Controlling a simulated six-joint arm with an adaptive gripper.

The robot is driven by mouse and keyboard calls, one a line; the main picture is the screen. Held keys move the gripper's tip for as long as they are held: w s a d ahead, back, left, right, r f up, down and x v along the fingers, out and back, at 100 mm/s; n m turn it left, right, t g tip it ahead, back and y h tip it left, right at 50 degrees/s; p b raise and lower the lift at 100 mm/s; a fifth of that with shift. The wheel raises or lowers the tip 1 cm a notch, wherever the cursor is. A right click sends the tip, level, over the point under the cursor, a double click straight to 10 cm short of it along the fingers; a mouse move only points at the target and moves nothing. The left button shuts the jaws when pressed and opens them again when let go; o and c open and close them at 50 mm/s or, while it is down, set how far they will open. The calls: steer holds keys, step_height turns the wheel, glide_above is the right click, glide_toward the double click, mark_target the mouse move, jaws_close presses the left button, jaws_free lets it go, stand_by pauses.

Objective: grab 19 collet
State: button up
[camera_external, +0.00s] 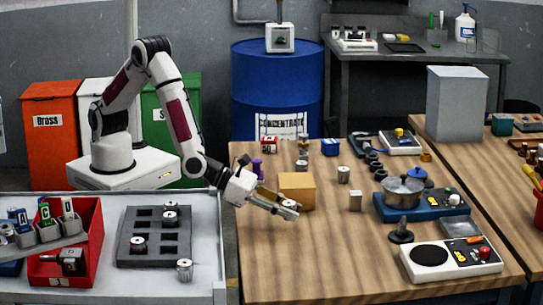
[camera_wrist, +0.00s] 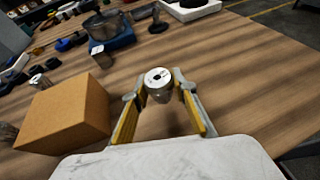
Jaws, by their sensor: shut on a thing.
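My gripper (camera_external: 287,209) is shut on a metal collet (camera_wrist: 159,84) with a white marked top face and a dark centre hole. In the wrist view the collet stands between the two fingertips (camera_wrist: 160,90), its top facing the camera. The number on it is too small to read. In the outside view the same collet (camera_external: 289,204) shows at the fingertips, over the near left part of the wooden table. I cannot tell whether it touches the table.
A cardboard box (camera_external: 297,190) stands close to my gripper; it is at the left in the wrist view (camera_wrist: 65,115). The table's near middle is clear.

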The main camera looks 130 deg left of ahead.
mark_target(289, 203)
steer(key=shift+r, duration=3.4)
